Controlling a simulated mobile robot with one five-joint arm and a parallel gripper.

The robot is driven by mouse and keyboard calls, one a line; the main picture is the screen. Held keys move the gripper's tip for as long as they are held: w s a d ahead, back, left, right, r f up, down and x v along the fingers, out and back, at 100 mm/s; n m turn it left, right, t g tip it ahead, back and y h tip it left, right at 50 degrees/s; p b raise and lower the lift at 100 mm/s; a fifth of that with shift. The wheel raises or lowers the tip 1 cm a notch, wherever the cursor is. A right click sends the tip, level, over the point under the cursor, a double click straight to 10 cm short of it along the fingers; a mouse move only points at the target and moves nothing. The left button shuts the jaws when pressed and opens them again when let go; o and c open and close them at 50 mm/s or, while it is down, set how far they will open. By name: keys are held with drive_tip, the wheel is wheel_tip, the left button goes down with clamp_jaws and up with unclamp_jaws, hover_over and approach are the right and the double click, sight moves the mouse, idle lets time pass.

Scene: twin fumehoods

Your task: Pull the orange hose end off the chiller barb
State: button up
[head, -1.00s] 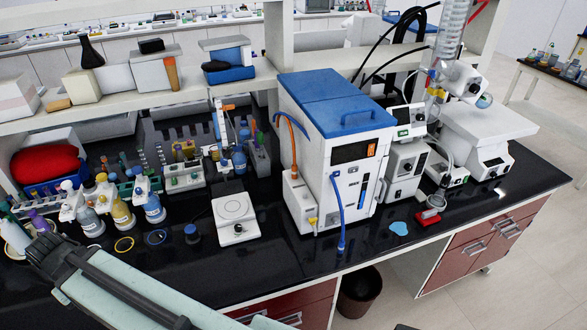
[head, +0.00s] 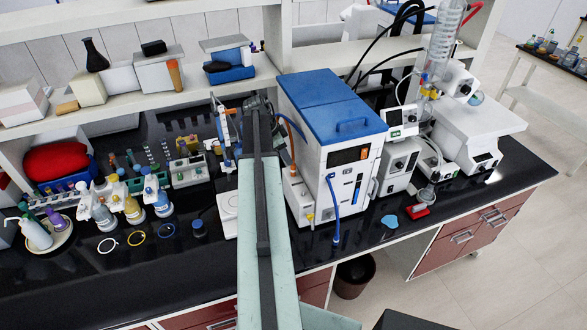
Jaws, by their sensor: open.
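The chiller (head: 325,98) is a white box with a blue lid and handle, standing on the black bench in the head view. The orange hose (head: 292,150) runs down the left side of the chiller; the end on the barb is too small to make out. A blue hose (head: 335,210) hangs down the front. My gripper (head: 255,100) is at the far end of my raised arm, just left of the chiller and the orange hose. It is open and holds nothing that I can see. Its fingertips are hard to make out, and my arm hides part of the bench.
A white balance (head: 228,204) is partly behind my arm. Bottles, racks and rings crowd the bench to the left. A shelf with boxes (head: 155,75) runs behind. A stirrer and rotary evaporator (head: 465,135) stand to the right.

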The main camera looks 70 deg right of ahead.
sight(293, 167)
drive_tip(key=shift+b+x, duration=0.55)
drive_tip(key=shift+x, duration=0.4)
drive_tip(key=shift+f, duration=0.3)
drive_tip(key=shift+s+r, duration=0.1)
drive_tip(key=b+x, duration=0.5)
drive_tip(key=shift+s+a, duration=0.2)
drive_tip(key=shift+a, duration=0.1)
clamp_jaws()
